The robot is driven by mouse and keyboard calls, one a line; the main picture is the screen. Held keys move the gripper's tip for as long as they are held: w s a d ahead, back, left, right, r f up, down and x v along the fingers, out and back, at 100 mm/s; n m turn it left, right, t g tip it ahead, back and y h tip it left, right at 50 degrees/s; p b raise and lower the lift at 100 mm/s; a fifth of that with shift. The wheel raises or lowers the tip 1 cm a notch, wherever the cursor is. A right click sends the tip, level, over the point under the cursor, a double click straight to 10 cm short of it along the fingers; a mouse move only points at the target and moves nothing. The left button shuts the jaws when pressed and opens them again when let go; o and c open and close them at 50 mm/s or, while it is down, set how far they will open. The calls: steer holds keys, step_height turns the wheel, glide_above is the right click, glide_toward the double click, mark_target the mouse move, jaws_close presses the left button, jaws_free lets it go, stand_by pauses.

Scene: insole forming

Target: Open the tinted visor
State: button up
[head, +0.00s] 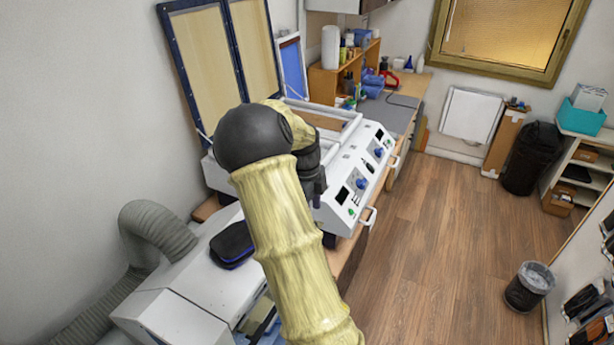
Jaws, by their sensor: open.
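My arm reaches up through the middle of the picture. My gripper (318,190) shows only as a dark part at the right of the wrist, in front of the white press; its fingertips are mostly hidden. It is open, and I see nothing held in it. A white cabinet (178,318) with a grey hose stands at the lower left, nearer than the gripper. A small bluish opening or pane (262,315) shows at its front side, largely covered by my arm. I cannot tell clearly whether this is the tinted visor or how it stands.
The white press (345,205) has knobs, handles and two raised blue-framed lids (205,65). A dark case (232,245) lies on the cabinet. A wooden shelf (345,75) and bench stand behind.

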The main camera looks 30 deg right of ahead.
step_height(320, 180, up, 13)
steer(key=w+b, duration=0.1)
steer(key=b, duration=0.2)
steer(key=shift+a+f, duration=0.15)
steer(key=shift+a, duration=0.3)
steer(key=shift+w, duration=0.1)
